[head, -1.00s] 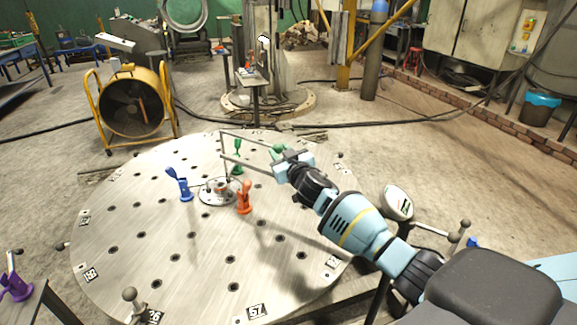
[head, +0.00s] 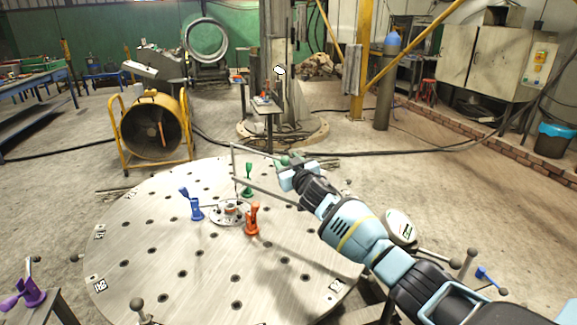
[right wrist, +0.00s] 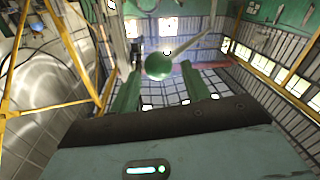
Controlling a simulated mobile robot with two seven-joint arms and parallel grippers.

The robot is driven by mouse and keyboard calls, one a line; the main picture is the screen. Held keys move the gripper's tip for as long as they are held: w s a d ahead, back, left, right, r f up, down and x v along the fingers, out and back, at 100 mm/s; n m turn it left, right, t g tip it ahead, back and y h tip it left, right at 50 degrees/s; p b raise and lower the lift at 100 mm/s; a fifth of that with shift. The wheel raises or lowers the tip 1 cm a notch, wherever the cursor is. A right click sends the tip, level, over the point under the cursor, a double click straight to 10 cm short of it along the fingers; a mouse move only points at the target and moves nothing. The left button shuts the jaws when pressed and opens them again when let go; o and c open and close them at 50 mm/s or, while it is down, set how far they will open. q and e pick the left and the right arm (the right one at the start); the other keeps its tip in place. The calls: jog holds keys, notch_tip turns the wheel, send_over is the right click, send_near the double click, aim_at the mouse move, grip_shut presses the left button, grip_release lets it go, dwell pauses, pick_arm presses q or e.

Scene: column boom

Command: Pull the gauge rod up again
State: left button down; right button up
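The gauge rod (head: 233,162) is a thin upright bar above the small hub (head: 228,210) on the round plate. From its top a thin crossbar runs right to a green ball (head: 284,160). The ball also shows in the right wrist view (right wrist: 158,66), between two green fingers. A second, lower bar (head: 265,192) runs right from beside the rod. Where the rod's lower end meets the hub is too fine to tell. My left gripper is not in view.
Blue (head: 192,206), orange (head: 252,220) and green (head: 248,180) clamps stand around the hub on the perforated round plate (head: 150,240). A purple clamp (head: 24,292) is at lower left. A yellow fan (head: 152,130) and a column (head: 276,70) stand behind.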

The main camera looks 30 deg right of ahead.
jog(key=shift+o, duration=0.2)
jog(key=shift+f, duration=0.25)
jog(key=shift+s, duration=0.1)
jog(key=shift+s, duration=0.2)
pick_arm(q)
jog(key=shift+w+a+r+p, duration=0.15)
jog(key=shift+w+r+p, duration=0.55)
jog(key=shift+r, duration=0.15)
pick_arm(e)
jog(key=s, duration=0.7)
jog(key=shift+s+a, duration=0.15)
jog(key=shift+a, duration=0.3)
